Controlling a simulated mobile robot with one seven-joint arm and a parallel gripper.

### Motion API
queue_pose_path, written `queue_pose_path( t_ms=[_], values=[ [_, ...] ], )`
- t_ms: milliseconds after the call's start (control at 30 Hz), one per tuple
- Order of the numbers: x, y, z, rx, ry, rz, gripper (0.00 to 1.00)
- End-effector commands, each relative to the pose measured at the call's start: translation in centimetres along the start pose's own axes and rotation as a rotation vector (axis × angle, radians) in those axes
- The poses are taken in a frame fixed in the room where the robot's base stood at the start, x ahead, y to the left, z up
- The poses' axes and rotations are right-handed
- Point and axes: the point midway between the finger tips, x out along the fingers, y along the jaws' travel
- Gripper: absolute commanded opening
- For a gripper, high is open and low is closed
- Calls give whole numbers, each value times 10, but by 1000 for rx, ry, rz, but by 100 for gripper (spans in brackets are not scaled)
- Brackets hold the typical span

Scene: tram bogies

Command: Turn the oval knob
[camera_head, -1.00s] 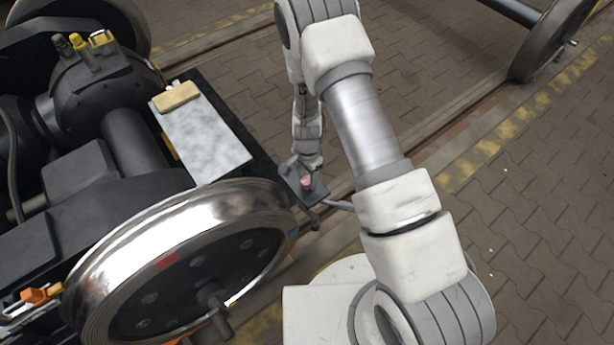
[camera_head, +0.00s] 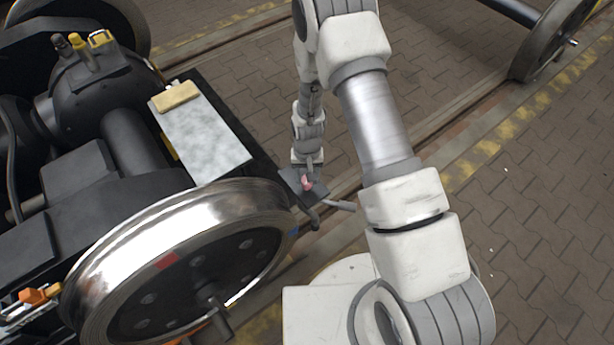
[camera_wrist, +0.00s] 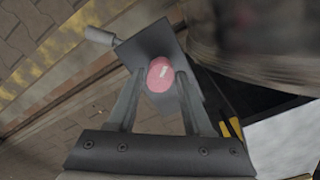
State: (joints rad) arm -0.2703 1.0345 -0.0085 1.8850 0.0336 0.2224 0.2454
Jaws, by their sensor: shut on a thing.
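The oval knob (camera_wrist: 160,76) is pink with a pale mark on its face, set on a dark grey plate (camera_wrist: 150,45). In the wrist view my gripper (camera_wrist: 159,80) has one finger on each side of the knob, shut on it. The head view shows the knob (camera_head: 307,184) small on its plate (camera_head: 291,179) at the corner of the bogie, with my gripper (camera_head: 308,176) at it. The finger contact is too small to make out there.
A shiny steel wheel (camera_head: 180,215) stands left of the knob. A grey panel (camera_head: 208,140) with a tan block (camera_head: 176,96) lies on the bogie frame. A grey handle (camera_head: 340,205) juts out beside the plate. Paved floor (camera_head: 530,220) is open to the right.

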Motion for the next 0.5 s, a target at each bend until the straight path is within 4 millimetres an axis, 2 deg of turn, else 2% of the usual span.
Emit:
queue_pose_path(
  t_ms=[200,500],
  values=[
    [0,0,0,-89,1,0,0],
    [0,0,-1,-129,1,0,0]
  ],
)
